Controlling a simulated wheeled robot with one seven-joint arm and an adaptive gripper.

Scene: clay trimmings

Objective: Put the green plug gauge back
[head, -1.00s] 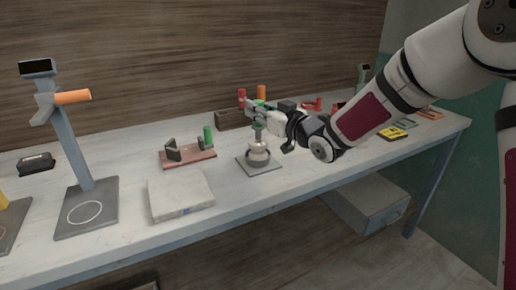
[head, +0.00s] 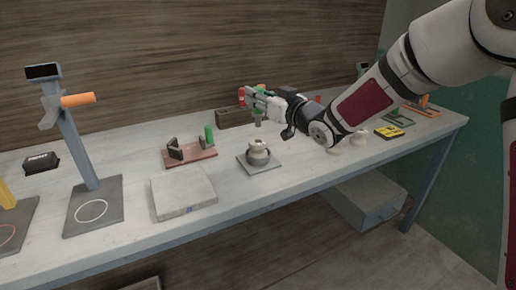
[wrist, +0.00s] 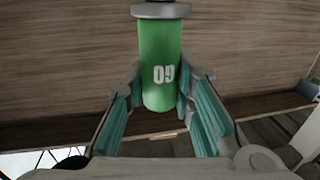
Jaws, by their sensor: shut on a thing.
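My gripper (head: 258,97) is shut on the green plug gauge (wrist: 161,62), with its fingers on either side of the green handle. The handle carries white "GO" lettering in the wrist view. In the head view the gauge (head: 258,113) hangs about upright with its grey end down, above and behind a small pale clay pot (head: 257,156). The pot stands on a grey plate (head: 270,167). A brown block (head: 232,118) stands at the back, left of the gauge. A red-handled piece (head: 241,97) stands at this block; its lower part is hard to make out.
A reddish stand (head: 196,157) with a green upright piece (head: 209,134) lies left of the pot. A pale slab (head: 182,193) and a grey column device (head: 77,150) are farther left. Pale pots (head: 357,138) and a yellow item (head: 389,132) lie right, under and beyond my arm.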

